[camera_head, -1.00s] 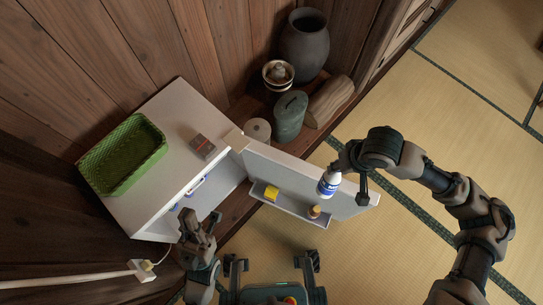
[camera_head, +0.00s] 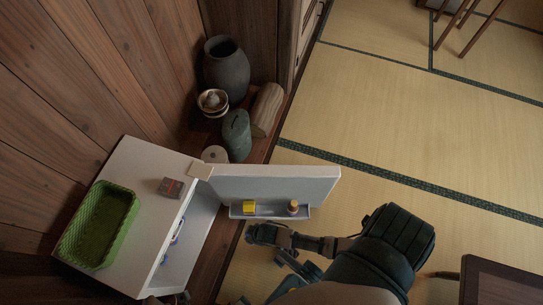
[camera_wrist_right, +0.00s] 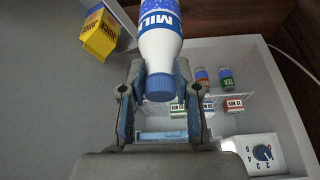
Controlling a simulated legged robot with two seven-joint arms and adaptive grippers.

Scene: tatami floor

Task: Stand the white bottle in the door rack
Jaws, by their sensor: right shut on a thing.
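The white bottle (camera_wrist_right: 160,45), with a blue cap and a MILK label, is shut between the fingers of my right gripper (camera_wrist_right: 160,82) in the right wrist view, cap towards the camera. In the head view my right gripper (camera_head: 258,234) is just in front of and below the door rack (camera_head: 270,213); the bottle is hidden there. The rack, on the open fridge door (camera_head: 275,184), holds a yellow juice carton (camera_head: 249,207) and a small brown bottle (camera_head: 293,207), with a gap between them. Only a dark sliver, perhaps my left gripper, shows at the bottom edge.
The white fridge (camera_head: 148,180) stands open, with a green basket (camera_head: 100,222) and a small box (camera_head: 171,187) on top. Its inside shows several small items and a dial (camera_wrist_right: 262,153). Jars (camera_head: 227,70) and a log (camera_head: 266,110) stand behind the door.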

